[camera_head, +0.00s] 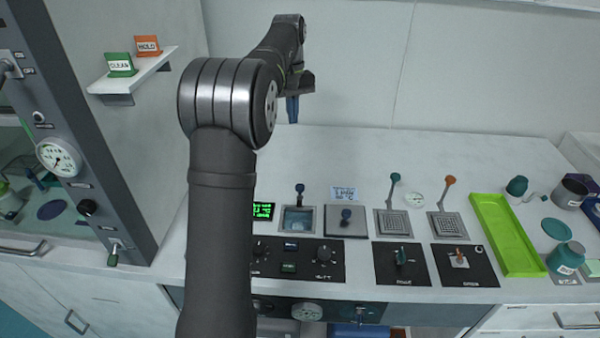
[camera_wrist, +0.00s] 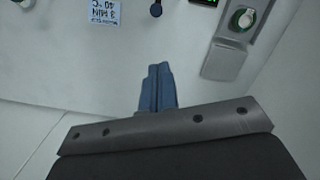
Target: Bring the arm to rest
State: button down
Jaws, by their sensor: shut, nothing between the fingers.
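My gripper (camera_head: 292,108) is at the end of my arm, raised above the back of the white bench (camera_head: 330,160) and pointing down. Its blue fingers are shut with nothing between them. In the wrist view, the shut fingers (camera_wrist: 157,88) stand at the lower middle, apart from the bench surface. My arm covers part of the bench left of centre in the head view.
Below the gripper are a green display (camera_head: 263,211), a small bath (camera_head: 298,219) and lever plates (camera_head: 393,222). A lime tray (camera_head: 506,234) and cups (camera_head: 570,192) lie at right. A cabinet (camera_head: 85,130) and a shelf (camera_head: 135,70) stand at left. The bench back is clear.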

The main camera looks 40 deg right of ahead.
jog(key=shift+f, duration=0.1)
dwell(0.3)
send_near(299, 184)
jog(key=f, duration=0.1)
jog(key=w+f, duration=0.1)
jog(key=f, duration=0.3)
jog(key=shift+w+d+f, duration=0.2)
jog(key=shift+w+d, duration=0.15)
notch_tip(299, 184, up, 16)
jog(key=w, duration=0.2)
jog(key=f, duration=0.5)
jog(key=s+f, duration=0.1)
jog(key=f, duration=0.4)
jog(key=s+f, duration=0.1)
jog(key=f, duration=0.5)
jog(key=shift+f, duration=0.1)
jog(key=s, duration=0.1)
jog(key=s+a+f, duration=0.1)
jog(key=shift+s, duration=0.25)
jog(key=shift+s+r, duration=0.2)
jog(key=shift+r, duration=0.2)
notch_tip(299, 184, up, 12)
jog(key=shift+w+f, duration=0.15)
jog(key=shift+w, duration=0.2)
